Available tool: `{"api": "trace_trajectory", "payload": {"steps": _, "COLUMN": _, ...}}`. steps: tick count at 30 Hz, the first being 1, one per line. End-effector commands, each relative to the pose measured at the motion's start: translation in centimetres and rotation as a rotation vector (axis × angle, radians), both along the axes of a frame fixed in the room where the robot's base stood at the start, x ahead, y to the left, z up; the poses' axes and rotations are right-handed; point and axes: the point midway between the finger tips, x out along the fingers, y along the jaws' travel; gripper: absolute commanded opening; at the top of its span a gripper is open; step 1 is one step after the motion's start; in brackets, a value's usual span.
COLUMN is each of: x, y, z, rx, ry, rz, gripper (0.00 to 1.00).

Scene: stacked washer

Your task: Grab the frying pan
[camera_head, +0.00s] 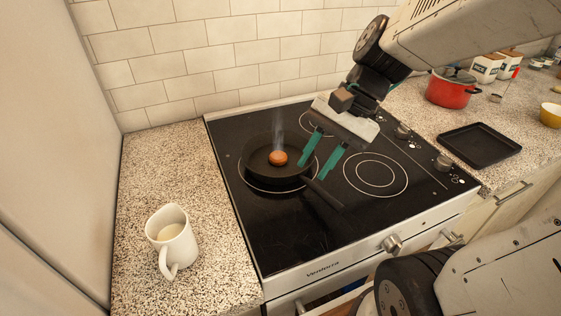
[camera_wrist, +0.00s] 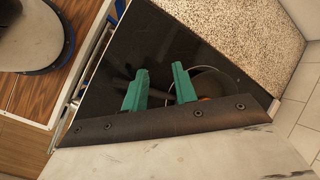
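A black frying pan (camera_head: 262,175) sits on the left front burner ring of the black glass cooktop (camera_head: 260,230). Its handle points toward the lower right. A round orange-brown piece of food (camera_head: 278,157) lies in the pan, with steam rising from it. My gripper (camera_head: 318,163) has green fingers set apart, with nothing between them. It hangs above the cooktop, just right of the pan and over its handle side. In the wrist view, my open gripper (camera_wrist: 160,82) partly hides the pan (camera_wrist: 215,80), and the food is mostly hidden behind one finger.
A white mug (camera_head: 171,240) stands on the left speckled counter. A red pot (camera_head: 452,88), a black tray (camera_head: 479,146) and a yellow bowl (camera_head: 551,114) are on the right counter. A tiled wall (camera_head: 210,50) closes the back. Knobs (camera_head: 392,243) stick out in front.

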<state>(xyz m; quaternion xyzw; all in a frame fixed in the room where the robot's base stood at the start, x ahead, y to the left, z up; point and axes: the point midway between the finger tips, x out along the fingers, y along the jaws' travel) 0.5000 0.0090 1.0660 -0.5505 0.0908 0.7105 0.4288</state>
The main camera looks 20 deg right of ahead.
Motion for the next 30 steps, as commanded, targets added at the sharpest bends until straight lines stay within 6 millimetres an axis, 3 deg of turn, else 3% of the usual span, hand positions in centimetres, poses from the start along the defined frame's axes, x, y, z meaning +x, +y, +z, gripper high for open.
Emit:
{"api": "trace_trajectory", "payload": {"steps": 8, "x": 8.3, "y": -1.7, "z": -3.0, "rx": 0.364, "ry": 0.28, "rz": -0.57, "gripper": 0.28}}
{"api": "trace_trajectory", "payload": {"steps": 15, "x": 15.0, "y": -6.7, "z": -6.7, "rx": 0.664, "ry": 0.504, "rz": -1.039, "gripper": 0.28}}
{"api": "trace_trajectory", "payload": {"steps": 23, "x": 18.1, "y": -10.8, "z": -9.5, "rx": 0.841, "ry": 0.624, "rz": -1.299, "gripper": 0.28}}
{"api": "trace_trajectory", "payload": {"steps": 30, "x": 19.4, "y": -10.1, "z": -10.4, "rx": 0.864, "ry": 0.641, "rz": -1.33, "gripper": 0.28}}
